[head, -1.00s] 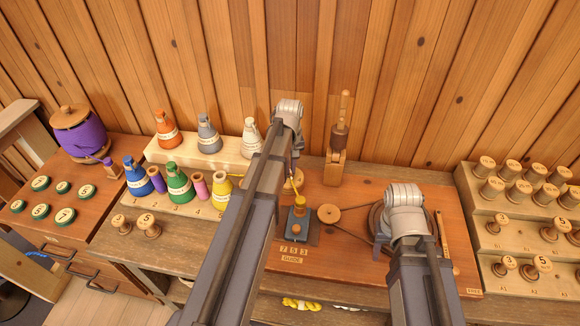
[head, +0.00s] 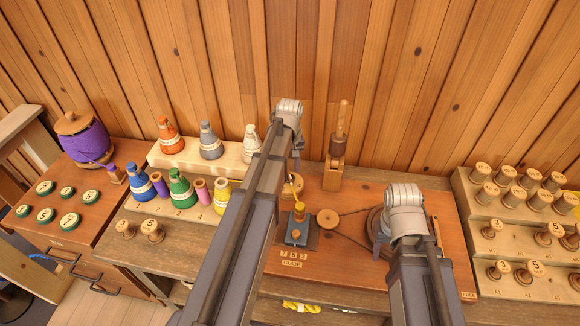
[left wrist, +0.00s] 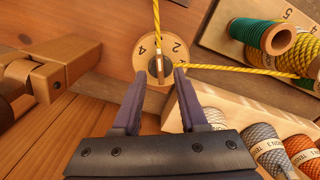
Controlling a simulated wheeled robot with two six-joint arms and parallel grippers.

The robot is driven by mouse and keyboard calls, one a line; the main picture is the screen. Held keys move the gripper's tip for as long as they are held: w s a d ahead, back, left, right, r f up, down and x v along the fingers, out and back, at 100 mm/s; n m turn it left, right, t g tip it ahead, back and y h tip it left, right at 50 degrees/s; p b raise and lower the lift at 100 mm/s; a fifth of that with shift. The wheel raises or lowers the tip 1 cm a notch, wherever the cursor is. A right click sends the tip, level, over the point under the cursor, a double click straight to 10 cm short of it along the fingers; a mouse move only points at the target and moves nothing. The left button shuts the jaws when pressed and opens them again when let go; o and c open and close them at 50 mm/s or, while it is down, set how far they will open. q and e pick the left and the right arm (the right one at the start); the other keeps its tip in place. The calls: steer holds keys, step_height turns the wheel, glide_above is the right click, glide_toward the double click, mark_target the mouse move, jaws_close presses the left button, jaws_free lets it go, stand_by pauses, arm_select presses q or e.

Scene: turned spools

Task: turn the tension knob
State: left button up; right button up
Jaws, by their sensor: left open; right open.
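A round pale wooden knob (left wrist: 146,62) with the numbers 4 and 2 on its face is ahead of my left gripper (left wrist: 160,74) in the left wrist view. A small slotted post with yellow thread stands at its centre. The two dark fingers are apart, with their tips near the knob's lower edge; contact cannot be told. In the head view the knob (head: 299,189) shows partly behind my left arm, on the reddish board (head: 345,262). My right gripper (head: 382,246) is largely hidden by its wrist, above the dark wheel at the board's right.
A blue guide block (head: 296,236), a small pulley (head: 328,219) with a belt and an upright wooden post (head: 335,172) stand close by. Several coloured thread cones are left of my left arm. A stepped spool rack (head: 510,240) stands at the right.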

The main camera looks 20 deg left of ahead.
mark_target(290, 176)
arm_select(q)
step_height(290, 176, up, 5)
steer(key=p, duration=0.3)
steer(key=shift+p, duration=0.4)
steer(key=shift+f, duration=0.1)
arm_select(e)
step_height(290, 176, up, 5)
steer(key=shift+f, duration=0.15)
